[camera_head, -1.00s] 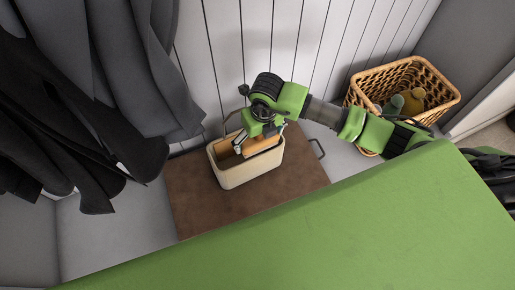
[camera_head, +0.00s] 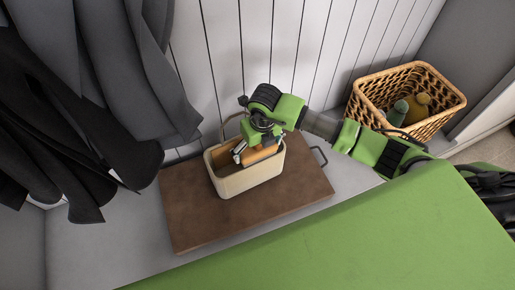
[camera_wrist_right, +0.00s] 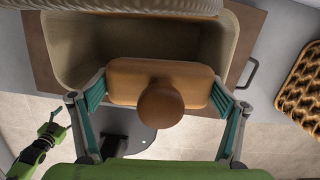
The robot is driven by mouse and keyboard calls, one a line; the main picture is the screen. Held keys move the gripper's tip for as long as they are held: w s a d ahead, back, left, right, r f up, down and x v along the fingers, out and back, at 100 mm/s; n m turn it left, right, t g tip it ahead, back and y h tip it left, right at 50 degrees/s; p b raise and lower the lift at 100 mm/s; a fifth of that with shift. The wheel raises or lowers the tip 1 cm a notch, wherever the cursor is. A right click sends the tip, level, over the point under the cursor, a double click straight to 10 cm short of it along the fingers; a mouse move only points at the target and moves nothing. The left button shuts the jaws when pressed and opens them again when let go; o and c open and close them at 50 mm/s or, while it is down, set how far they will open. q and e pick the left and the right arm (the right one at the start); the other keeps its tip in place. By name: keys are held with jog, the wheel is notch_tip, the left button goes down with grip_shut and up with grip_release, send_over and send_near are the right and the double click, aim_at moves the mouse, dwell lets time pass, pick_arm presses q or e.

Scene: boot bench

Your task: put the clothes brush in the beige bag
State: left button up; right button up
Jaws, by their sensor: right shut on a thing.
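The beige bag (camera_head: 250,182) is an open-topped container standing on a brown board. My right gripper (camera_head: 256,148) is at its mouth, shut on the clothes brush (camera_head: 264,154), an orange-brown wooden block. In the right wrist view the brush (camera_wrist_right: 125,82) has a round knob and sits between the teal pads of my right gripper (camera_wrist_right: 160,92). There it overlaps the near rim of the bag (camera_wrist_right: 62,50); how deep it sits is hard to tell. What appears to be my left gripper (camera_wrist_right: 50,130) shows small at the lower left of that view.
The brown board (camera_head: 195,222) has a dark handle at its right end and lies on a grey bench (camera_head: 115,245). A wicker basket (camera_head: 445,110) with bottles stands to the right. Dark coats (camera_head: 85,110) hang at the left, near the bag. A panelled wall is behind.

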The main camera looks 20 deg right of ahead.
jog(key=shift+f+b, duration=0.35)
jog(key=shift+f, duration=0.15)
jog(key=o, duration=1)
jog(key=shift+r, duration=0.1)
jog(key=r, duration=0.4)
jog(key=s+r, duration=0.1)
jog(key=r, duration=0.8)
jog(key=shift+s+d, duration=0.1)
jog(key=shift+s, duration=0.25)
